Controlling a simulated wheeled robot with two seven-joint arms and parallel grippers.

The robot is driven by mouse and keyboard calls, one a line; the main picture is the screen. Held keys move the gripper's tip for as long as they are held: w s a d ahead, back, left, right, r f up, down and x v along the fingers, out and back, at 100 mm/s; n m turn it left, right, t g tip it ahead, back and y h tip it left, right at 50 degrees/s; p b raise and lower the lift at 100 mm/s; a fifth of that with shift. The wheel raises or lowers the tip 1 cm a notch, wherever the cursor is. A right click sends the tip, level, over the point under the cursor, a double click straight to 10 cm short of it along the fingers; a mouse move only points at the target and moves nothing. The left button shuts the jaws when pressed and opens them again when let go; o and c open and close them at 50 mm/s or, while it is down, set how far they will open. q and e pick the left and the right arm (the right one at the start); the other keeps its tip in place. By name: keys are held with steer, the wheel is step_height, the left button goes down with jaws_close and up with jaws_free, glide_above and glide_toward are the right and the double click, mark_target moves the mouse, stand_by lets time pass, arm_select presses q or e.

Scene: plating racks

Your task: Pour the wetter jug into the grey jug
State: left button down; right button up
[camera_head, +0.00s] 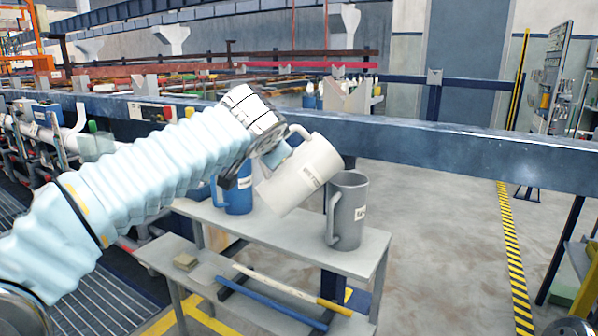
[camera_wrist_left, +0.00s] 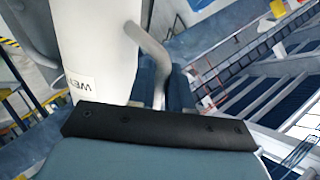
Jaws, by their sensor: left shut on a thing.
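My left gripper (camera_head: 276,155) is shut on the handle of a white jug, the wetter jug (camera_head: 300,176). The jug is held in the air, tilted, above the table and just left of the grey jug. In the left wrist view the wetter jug (camera_wrist_left: 95,45) shows a label starting "WE", and its handle runs between the fingers of the gripper (camera_wrist_left: 165,92). The grey jug (camera_head: 350,215) stands upright on the table's right part, its handle to the left. Whether liquid is inside either jug cannot be seen. My right gripper is not in view.
A blue jug (camera_head: 236,192) stands on the grey table (camera_head: 365,262), behind the wetter jug and partly hidden. A long dark blue beam (camera_head: 450,142) runs behind.

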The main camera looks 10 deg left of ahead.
arm_select(q)
steer(key=shift+r, duration=0.1)
steer(key=shift+w+d+r+m+g+y+p, duration=0.2)
steer(key=shift+r+p, duration=0.35)
steer(key=shift+p, duration=0.7)
steer(key=shift+w+d+r+m+g+y+p, duration=0.1)
steer(key=shift+d+r+m+g+y+p, duration=0.3)
steer(key=shift+p, duration=0.85)
steer(key=shift+a+r, duration=0.1)
steer(key=shift+a, duration=0.05)
steer(key=shift+w+d+r+p, duration=0.2)
steer(key=shift+d+r+p, duration=0.2)
steer(key=shift+r, duration=0.25)
steer(key=shift+w+d+r+m+y, duration=0.2)
steer(key=shift+d+r+m+y, duration=0.1)
steer(key=shift+r+m, duration=0.15)
steer(key=shift+g, duration=0.3)
